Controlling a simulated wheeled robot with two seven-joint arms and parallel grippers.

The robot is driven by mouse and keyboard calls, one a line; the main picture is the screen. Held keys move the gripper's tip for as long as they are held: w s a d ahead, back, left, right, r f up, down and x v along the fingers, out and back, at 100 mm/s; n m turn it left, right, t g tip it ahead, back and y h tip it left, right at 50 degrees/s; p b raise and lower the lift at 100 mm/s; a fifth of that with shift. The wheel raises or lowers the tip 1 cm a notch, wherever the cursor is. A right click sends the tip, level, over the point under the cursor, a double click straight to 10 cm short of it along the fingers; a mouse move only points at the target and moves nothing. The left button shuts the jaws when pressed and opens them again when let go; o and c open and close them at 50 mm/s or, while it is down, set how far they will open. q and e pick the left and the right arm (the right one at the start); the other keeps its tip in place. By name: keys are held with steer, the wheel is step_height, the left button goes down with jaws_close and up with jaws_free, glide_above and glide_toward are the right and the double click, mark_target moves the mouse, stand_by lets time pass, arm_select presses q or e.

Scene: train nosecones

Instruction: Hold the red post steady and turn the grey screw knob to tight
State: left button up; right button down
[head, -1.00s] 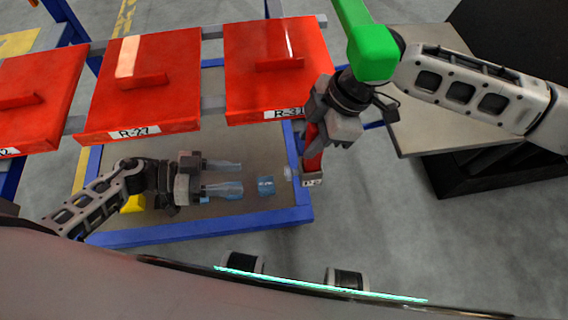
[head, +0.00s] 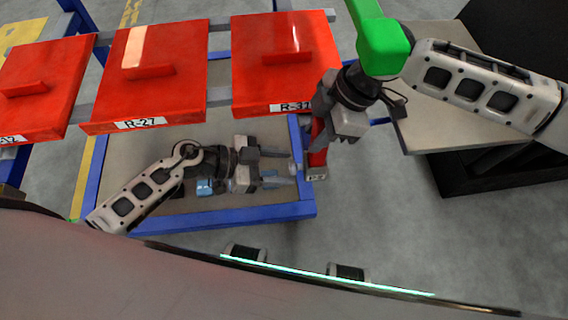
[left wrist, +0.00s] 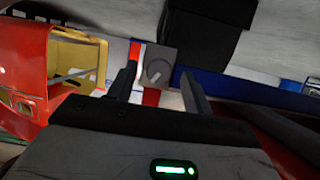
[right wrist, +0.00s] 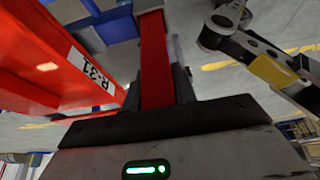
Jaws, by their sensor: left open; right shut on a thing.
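The red post (head: 318,157) hangs below my right gripper (head: 318,118), which is shut on it. In the right wrist view the post (right wrist: 155,60) runs between the fingers. The grey screw knob (left wrist: 158,72) shows in the left wrist view as a round disc with a pale line across it. My left gripper (head: 292,172) is open beside the lower post, its fingers pointing right toward it. In the left wrist view its fingertips (left wrist: 158,76) appear either side of the knob; I cannot tell whether they touch it.
Red panels hang in a row at the back, including R-27 (head: 145,80) and R-31 (head: 285,65). A blue-edged frame (head: 255,214) runs beneath my left arm. A small blue item (head: 205,187) lies under that arm. A pale tabletop (head: 460,110) is at the right.

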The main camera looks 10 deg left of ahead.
arm_select(q)
steer(key=shift+w+d+f, duration=0.15)
steer(key=shift+d, duration=0.3)
steer(key=c, duration=0.9)
steer(key=m+t, duration=0.2)
steer(key=m, duration=0.1)
steer(key=m+t, duration=0.1)
steer(key=m, duration=0.2)
steer(key=m+t, duration=0.2)
steer(key=shift+s+d+f+m+t, duration=0.1)
steer(key=shift+s+f+m+t, duration=0.05)
steer(key=shift+s+m+t, duration=0.2)
stand_by(0.4)
